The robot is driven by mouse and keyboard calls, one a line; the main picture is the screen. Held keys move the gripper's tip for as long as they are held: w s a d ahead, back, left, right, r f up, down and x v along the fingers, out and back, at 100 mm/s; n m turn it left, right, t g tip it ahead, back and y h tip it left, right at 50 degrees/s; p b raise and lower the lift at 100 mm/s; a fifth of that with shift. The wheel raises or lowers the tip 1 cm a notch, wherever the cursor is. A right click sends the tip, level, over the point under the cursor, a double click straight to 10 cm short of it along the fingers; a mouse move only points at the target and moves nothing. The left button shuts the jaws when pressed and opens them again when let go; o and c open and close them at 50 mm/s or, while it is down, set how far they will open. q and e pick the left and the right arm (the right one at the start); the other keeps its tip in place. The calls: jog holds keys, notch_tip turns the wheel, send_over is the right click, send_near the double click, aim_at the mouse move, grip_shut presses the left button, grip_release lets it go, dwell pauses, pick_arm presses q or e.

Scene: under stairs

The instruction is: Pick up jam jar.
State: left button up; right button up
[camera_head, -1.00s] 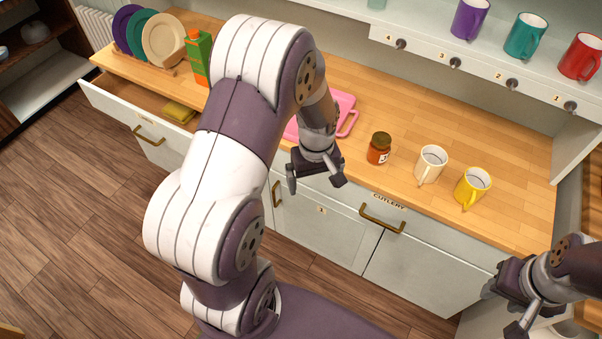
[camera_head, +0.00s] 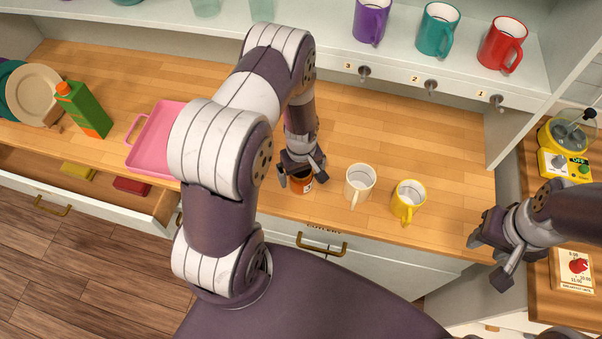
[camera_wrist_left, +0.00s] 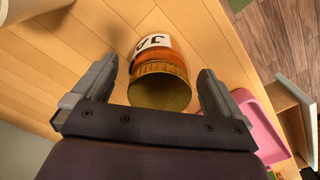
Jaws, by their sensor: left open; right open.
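The jam jar (camera_head: 301,184), small and orange with a label, stands on the wooden counter near its front edge, partly hidden by my left gripper. My left gripper (camera_head: 302,177) is open, right at the jar. In the left wrist view the jar's gold lid (camera_wrist_left: 160,88) lies between the two open fingers (camera_wrist_left: 156,88), with a gap on each side. The white label with dark letters shows beyond the lid. My right gripper (camera_head: 490,262) is open and empty at the lower right, in front of the counter.
A cream mug (camera_head: 360,184) and a yellow mug (camera_head: 408,200) stand right of the jar. A pink tray (camera_head: 153,150) lies to the left, near an open drawer (camera_head: 100,199). Several mugs sit on the shelf above. The counter behind the jar is clear.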

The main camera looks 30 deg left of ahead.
pick_arm(q)
jog(key=shift+w+a+f, duration=0.1)
jog(key=shift+w+f, duration=0.15)
jog(key=shift+f, duration=0.2)
jog(key=shift+s, duration=0.1)
jog(key=shift+s+r, duration=0.15)
jog(key=c, duration=1.5)
jog(key=shift+r, duration=0.1)
jog(key=shift+r, duration=0.25)
jog(key=r+b, duration=0.1)
jog(key=r, duration=0.2)
jog(key=shift+s+d+r+b, duration=0.2)
jog(key=shift+d+r+b, duration=0.2)
jog(key=s+d+r, duration=0.2)
jog(key=s+d+r+b, duration=0.1)
jog(key=s+d+r, duration=0.1)
jog(key=s+d, duration=0.1)
jog(key=s+d+r, duration=0.2)
jog(key=shift+s+d+r+b, duration=0.25)
jog(key=shift+s+b, duration=0.1)
